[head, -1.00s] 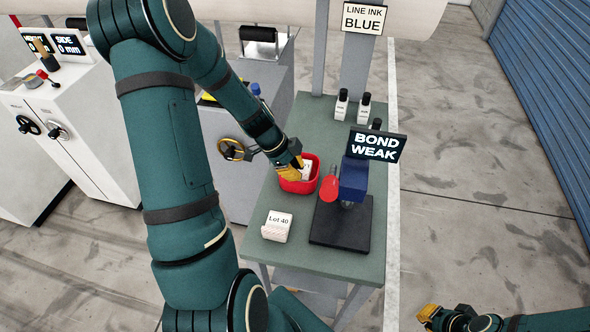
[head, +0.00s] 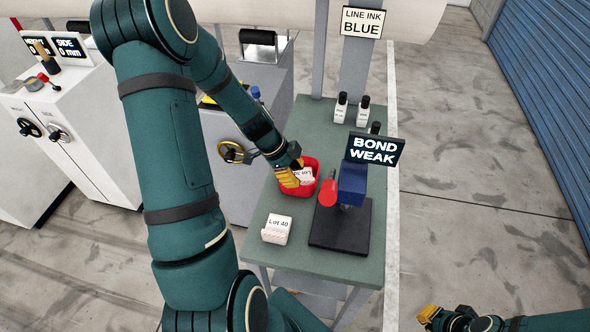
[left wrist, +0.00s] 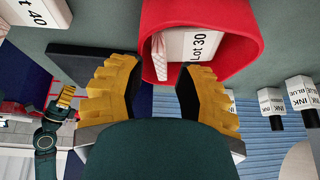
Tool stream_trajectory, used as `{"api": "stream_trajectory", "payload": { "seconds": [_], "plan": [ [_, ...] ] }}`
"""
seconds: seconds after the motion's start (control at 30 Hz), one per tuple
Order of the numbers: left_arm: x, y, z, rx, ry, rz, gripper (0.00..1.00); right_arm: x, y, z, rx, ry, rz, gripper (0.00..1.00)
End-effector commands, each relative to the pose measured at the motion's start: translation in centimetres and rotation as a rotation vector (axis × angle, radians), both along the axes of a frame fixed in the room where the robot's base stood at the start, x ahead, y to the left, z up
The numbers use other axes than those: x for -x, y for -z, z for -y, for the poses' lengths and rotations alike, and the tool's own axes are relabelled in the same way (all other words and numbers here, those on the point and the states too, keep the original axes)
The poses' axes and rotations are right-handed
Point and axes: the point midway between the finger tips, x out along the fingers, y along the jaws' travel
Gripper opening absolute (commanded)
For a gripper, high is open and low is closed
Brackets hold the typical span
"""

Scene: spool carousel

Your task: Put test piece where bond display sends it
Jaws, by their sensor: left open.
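A dark display (head: 375,150) on the blue-and-black bench device (head: 352,182) reads "BOND WEAK". A red bin (head: 314,163) stands on the green table, left of that device. A white piece marked "Lot 30" (head: 305,175) lies in the bin; it also shows in the left wrist view (left wrist: 200,48). My left gripper (head: 290,178) is open at the bin, its yellow fingers (left wrist: 160,85) apart and the piece beyond their tips. A white block marked "Lot 40" (head: 277,229) stands at the table's front left. My right gripper (head: 428,314) is low at right, its opening unclear.
The green table (head: 310,250) also carries several ink bottles (head: 363,110) at the back. A sign (head: 361,22) reads "LINE INK BLUE". White and grey machines (head: 70,130) stand to the left. Open floor (head: 470,230) lies to the right.

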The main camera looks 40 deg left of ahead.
Motion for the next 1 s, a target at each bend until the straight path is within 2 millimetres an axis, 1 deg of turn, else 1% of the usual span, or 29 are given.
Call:
{"api": "stream_trajectory", "payload": {
  "seconds": [0.03, 0.07, 0.13, 0.4, 0.53, 0.73, 1.0],
  "plan": [
    [0.0, -0.9, 0.0, 0.000, 0.000, 0.001, 0.34, 0.0, -1.2, 0.0, -0.001, 0.000, 0.000, 0.00],
    [0.0, -1.2, 0.0, -0.001, 0.000, 0.001, 0.34, 0.0, -1.7, 0.1, -0.002, 0.000, 0.000, 0.00],
    [0.3, -2.5, -0.9, -0.006, -0.002, 0.008, 0.34, 0.0, -1.2, 0.0, -0.002, -0.001, 0.001, 0.00],
    [2.0, -7.7, -3.0, -0.005, -0.001, 0.009, 0.34, 0.0, -1.1, 0.1, -0.002, 0.000, 0.000, 0.00],
    [2.6, -9.6, -3.8, -0.005, -0.001, 0.008, 0.34, 0.0, -1.2, 0.1, -0.002, 0.001, 0.000, 0.00],
    [3.1, -11.2, -4.4, -0.004, 0.000, 0.007, 0.34, 0.0, -1.2, 0.1, -0.002, 0.001, 0.000, 0.00],
    [3.2, -11.4, -4.4, -0.002, 0.001, 0.006, 0.34, 0.0, -1.2, 0.1, -0.002, 0.001, 0.000, 0.00]
  ]
}}
